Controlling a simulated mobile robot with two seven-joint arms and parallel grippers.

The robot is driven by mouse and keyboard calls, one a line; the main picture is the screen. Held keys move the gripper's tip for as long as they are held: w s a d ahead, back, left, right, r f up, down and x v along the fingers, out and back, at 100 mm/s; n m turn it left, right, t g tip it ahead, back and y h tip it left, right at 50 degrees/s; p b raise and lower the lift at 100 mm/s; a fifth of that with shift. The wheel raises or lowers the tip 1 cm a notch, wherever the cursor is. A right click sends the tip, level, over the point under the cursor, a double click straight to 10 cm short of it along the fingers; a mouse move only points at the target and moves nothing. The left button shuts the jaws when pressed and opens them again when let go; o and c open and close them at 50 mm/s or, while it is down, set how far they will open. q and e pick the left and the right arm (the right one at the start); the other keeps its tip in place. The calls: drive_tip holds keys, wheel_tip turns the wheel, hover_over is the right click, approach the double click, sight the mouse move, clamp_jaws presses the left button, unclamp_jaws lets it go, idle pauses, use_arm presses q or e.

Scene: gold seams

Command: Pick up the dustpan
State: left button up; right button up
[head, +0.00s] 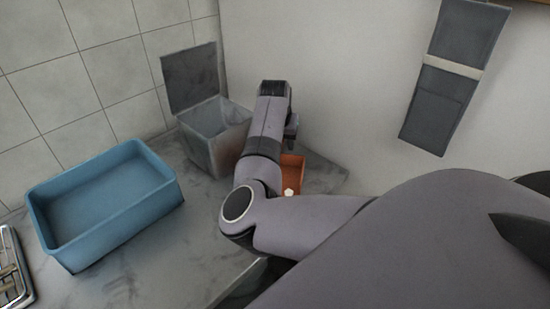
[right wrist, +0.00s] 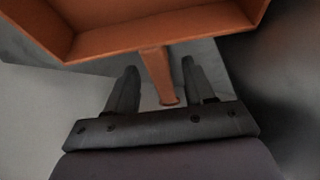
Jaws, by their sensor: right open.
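The orange dustpan (head: 293,170) is on the grey counter, partly hidden behind my right arm in the head view. In the right wrist view its pan (right wrist: 150,30) fills the top, and its handle (right wrist: 158,75) points down between my fingers. My right gripper (right wrist: 160,68) is open, with one finger on each side of the handle and a visible gap on both sides. In the head view, only a dark part of the right gripper (head: 292,126) shows, above the dustpan. My left gripper is not in view.
A blue basin (head: 150,205) stands at left on the counter (head: 190,255). A grey bin with a raised lid (head: 205,150) stands close left of my right arm. A small white object (head: 288,192) shows by the dustpan. A dark panel (head: 440,100) is on the wall.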

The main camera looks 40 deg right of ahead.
drive_tip(key=shift+w+d+f, duration=0.15)
drive_tip(key=shift+f, duration=0.4)
clamp_jaws()
drive_tip(key=shift+r, duration=0.1)
